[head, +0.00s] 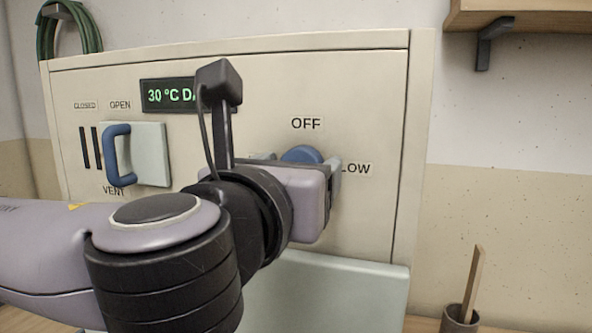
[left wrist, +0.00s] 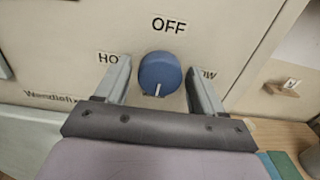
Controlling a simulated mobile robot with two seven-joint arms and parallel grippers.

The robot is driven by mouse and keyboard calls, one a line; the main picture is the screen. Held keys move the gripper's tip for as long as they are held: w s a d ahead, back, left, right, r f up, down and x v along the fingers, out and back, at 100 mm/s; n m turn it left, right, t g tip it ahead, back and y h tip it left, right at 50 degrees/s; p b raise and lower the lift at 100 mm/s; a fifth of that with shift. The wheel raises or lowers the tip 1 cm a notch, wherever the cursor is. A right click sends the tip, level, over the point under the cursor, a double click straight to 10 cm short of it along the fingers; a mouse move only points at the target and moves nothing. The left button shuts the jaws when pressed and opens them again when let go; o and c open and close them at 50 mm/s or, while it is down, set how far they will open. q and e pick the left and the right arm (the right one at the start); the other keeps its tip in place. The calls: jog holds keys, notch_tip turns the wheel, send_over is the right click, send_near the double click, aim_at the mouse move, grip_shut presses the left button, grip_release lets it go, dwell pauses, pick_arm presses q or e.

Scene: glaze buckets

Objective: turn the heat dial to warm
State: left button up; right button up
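The heat dial (head: 302,153) is a round blue knob on the front of a cream cabinet, partly hidden behind my left gripper (head: 299,166) in the head view. In the left wrist view the dial (left wrist: 160,72) shows whole, with a white mark pointing to the bottom of the picture. OFF is above it, a partly covered HO… label at left and a partly covered LOW at right. My left gripper (left wrist: 159,86) is open, one finger on each side of the dial, with small gaps showing. Any label below the dial is hidden. My right gripper is not in view.
A vent slider with a blue handle (head: 119,156) is at left. A cup (head: 460,319) with a wooden stick stands at lower right. A shelf bracket (head: 485,45) is at upper right.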

pick_arm(q)
jog(key=shift+s, duration=0.1)
jog(key=b+v, duration=0.1)
jog(key=v, duration=0.6)
dwell(0.5)
